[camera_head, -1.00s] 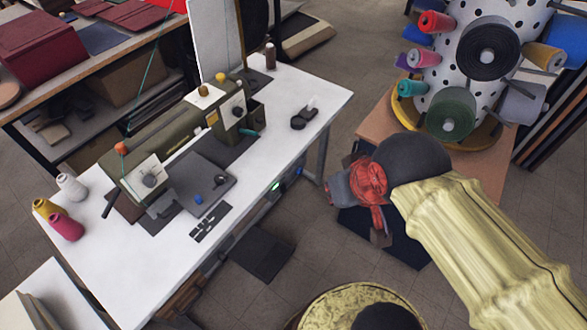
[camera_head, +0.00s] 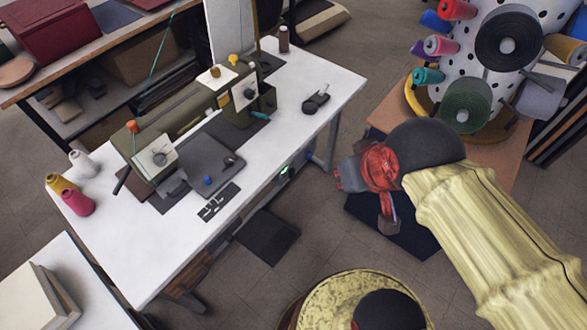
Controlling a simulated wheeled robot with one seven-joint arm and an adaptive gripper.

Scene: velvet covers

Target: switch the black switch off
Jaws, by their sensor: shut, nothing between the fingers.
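A small dark box with a lit green spot (camera_head: 284,170) sits under the front edge of the white sewing table (camera_head: 325,78); it may be the black switch, but its setting is too small to tell. A black object (camera_head: 316,101) lies on the table's right part, and a dark strip with light marks (camera_head: 217,203) lies by the sewing machine (camera_head: 190,115). My gripper (camera_head: 346,177), red and grey, is shut and empty. It hangs right of the table, apart from the dark box in the picture. Its fingertips are partly hidden by its own body.
Thread spools (camera_head: 68,196) stand at the table's left end. A dotted white stand with large spools (camera_head: 470,75) is on a brown table (camera_head: 400,118) behind my arm. A dark pedal or mat (camera_head: 268,238) lies on the floor.

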